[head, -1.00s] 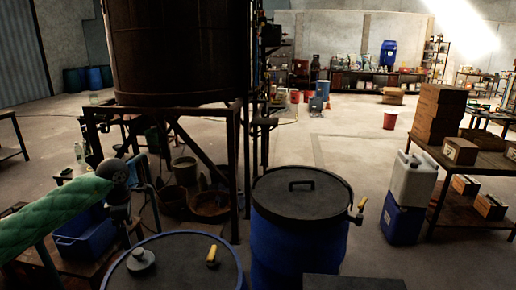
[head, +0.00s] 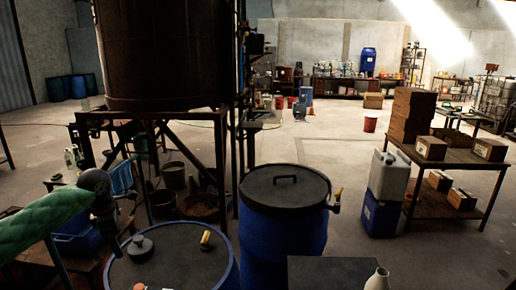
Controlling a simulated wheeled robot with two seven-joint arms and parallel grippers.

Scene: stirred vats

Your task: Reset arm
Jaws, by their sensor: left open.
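My left arm in its green quilted sleeve comes in from the left edge. It ends in a dark rounded wrist, with my left gripper (head: 107,222) hanging below it. The gripper is open, with nothing seen between its fingers; it is small and dark against the background. It is above and left of the near blue drum (head: 228,268), apart from its lid as far as I can tell. My right gripper is out of view.
A lidded blue drum (head: 284,236) with a tap stands in the middle, beside the large vat (head: 165,55) on its frame. A white canister (head: 388,178) sits on a blue one (head: 380,217). A white bottle (head: 377,279) shows at the bottom edge. Open floor lies behind.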

